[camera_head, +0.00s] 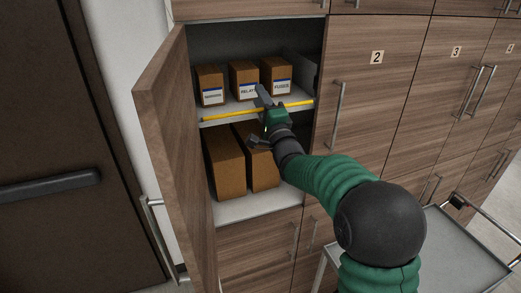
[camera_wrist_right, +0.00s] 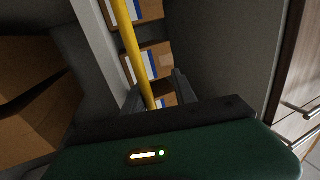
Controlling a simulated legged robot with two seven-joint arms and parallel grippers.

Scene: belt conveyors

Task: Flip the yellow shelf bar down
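The yellow shelf bar (camera_head: 231,115) runs across the front of the upper shelf in the open cabinet, in front of the small labelled boxes. In the right wrist view the bar (camera_wrist_right: 132,42) runs from the top down to between my gripper's fingers. My right gripper (camera_head: 263,95) is at the bar, right of its middle, and hides part of it. In the right wrist view its two fingers (camera_wrist_right: 158,92) stand apart with the bar's near end showing beside the left finger. Whether they touch it is unclear. My left gripper is not in view.
Small boxes labelled on the front (camera_head: 209,85) stand on the upper shelf (camera_head: 215,122). Larger brown boxes (camera_head: 225,165) stand below. The open cabinet door (camera_head: 172,150) is at the left. A grey cart (camera_head: 460,250) stands at the lower right.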

